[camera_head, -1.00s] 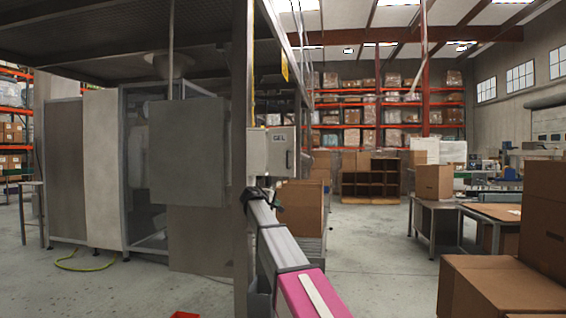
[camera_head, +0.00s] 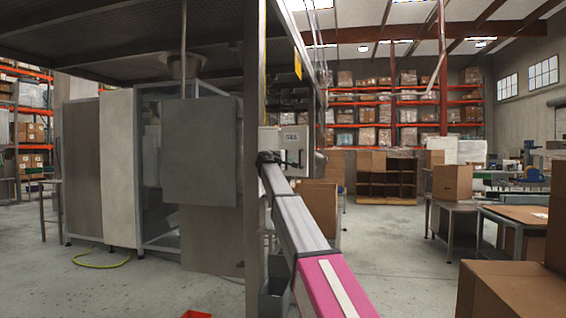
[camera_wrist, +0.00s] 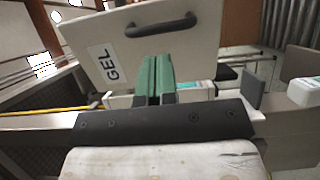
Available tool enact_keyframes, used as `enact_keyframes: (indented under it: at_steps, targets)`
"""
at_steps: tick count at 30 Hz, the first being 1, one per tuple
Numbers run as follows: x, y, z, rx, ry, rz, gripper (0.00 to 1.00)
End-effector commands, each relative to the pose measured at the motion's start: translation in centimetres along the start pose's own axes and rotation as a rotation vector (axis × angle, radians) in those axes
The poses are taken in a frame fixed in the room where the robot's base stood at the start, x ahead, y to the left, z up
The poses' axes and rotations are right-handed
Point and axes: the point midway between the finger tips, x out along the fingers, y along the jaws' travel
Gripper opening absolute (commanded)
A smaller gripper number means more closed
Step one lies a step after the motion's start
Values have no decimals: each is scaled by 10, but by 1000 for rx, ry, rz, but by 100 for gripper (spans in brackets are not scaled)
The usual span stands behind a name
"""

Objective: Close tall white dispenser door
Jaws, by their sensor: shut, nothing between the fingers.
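The white dispenser (camera_head: 268,140) hangs by the steel post, with its door marked GEL and bearing a dark handle on its right part. In the wrist view the white door (camera_wrist: 150,45) fills the upper middle, tilted, with its black handle (camera_wrist: 161,25) above my fingers. My gripper (camera_wrist: 157,60) has green fingers pressed together and empty, in front of the door's lower part. I cannot tell whether they touch it. In the head view my gripper (camera_head: 267,157) is small and dark, just below the dispenser. The door's hinge and exact opening angle are unclear.
A steel post (camera_head: 254,200) stands close left of my arm. A large grey cabinet (camera_head: 120,170) is at the left. Cardboard boxes (camera_head: 520,290) crowd the lower right, with a table (camera_head: 455,210) behind. Open floor lies between.

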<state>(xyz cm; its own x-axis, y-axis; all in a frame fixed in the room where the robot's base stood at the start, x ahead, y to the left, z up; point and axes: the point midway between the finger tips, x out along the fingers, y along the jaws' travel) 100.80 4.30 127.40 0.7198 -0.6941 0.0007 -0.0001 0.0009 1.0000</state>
Motion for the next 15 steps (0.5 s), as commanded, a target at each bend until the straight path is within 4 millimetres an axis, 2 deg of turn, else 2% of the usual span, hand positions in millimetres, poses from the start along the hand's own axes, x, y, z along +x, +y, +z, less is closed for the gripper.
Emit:
enact_keyframes:
  at_steps: [1,6,15]
  targets:
    - [12,1,-2,0,-1,0,0]
    - [38,1,-1,1,0,-1,0]
    - [59,0,0,1,1,-1,0]
